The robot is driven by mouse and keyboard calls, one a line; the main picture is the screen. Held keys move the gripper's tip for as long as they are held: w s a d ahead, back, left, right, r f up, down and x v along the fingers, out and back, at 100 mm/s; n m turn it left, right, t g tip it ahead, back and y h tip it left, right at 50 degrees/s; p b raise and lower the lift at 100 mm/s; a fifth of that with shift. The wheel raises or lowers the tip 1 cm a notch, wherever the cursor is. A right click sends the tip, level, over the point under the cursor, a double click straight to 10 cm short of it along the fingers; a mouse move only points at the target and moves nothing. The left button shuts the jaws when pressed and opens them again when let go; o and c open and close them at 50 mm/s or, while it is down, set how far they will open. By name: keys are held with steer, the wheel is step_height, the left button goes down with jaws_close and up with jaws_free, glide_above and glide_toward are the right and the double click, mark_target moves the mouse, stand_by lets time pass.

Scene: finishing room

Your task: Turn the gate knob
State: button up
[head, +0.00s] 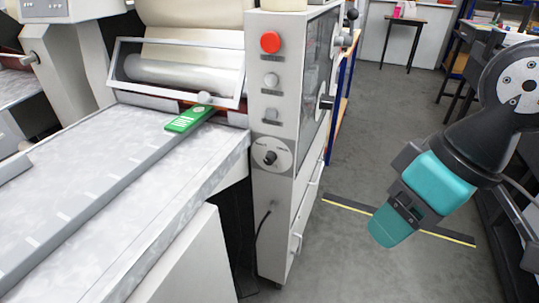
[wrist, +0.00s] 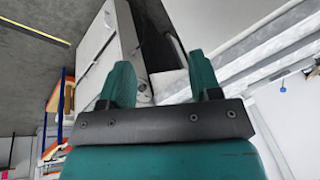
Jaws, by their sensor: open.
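A small black rotary knob (head: 269,157) sits on a round pale plate on the grey control panel (head: 262,200) of the machine; the lettering around it is too small to read. My gripper (head: 385,232) is in the head view, right of the panel and apart from it, above the floor and pointing down. In the wrist view my gripper (wrist: 162,72) shows two teal fingers spread apart with nothing between them. Part of the pale machine (wrist: 108,45) shows beyond the fingers; I cannot make out the knob there for sure.
Above the knob are a red button (head: 270,42) and two grey buttons. A framed guard (head: 180,72) and a bed with a green tag (head: 190,118) lie left. A black-and-yellow strip (head: 400,220) marks the open floor. A small dark table (head: 405,22) stands behind.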

steer(key=w+a+f+n+t+h+b, duration=0.15)
steer(key=w+f+b, duration=0.25)
steer(key=w+f, duration=0.45)
steer(key=n+t+h+b, duration=0.2)
steer(key=n+t+b, duration=0.6)
steer(key=n+t, duration=0.7)
glide_toward(268, 162)
steer(key=shift+n+g, duration=0.45)
steer(key=shift+g, duration=0.3)
steer(key=x, duration=0.3)
steer(key=r+p+x, duration=0.1)
steer(key=x, duration=0.5)
steer(key=shift+w+r, duration=0.2)
steer(key=shift+w, duration=0.1)
steer(key=c, duration=0.9)
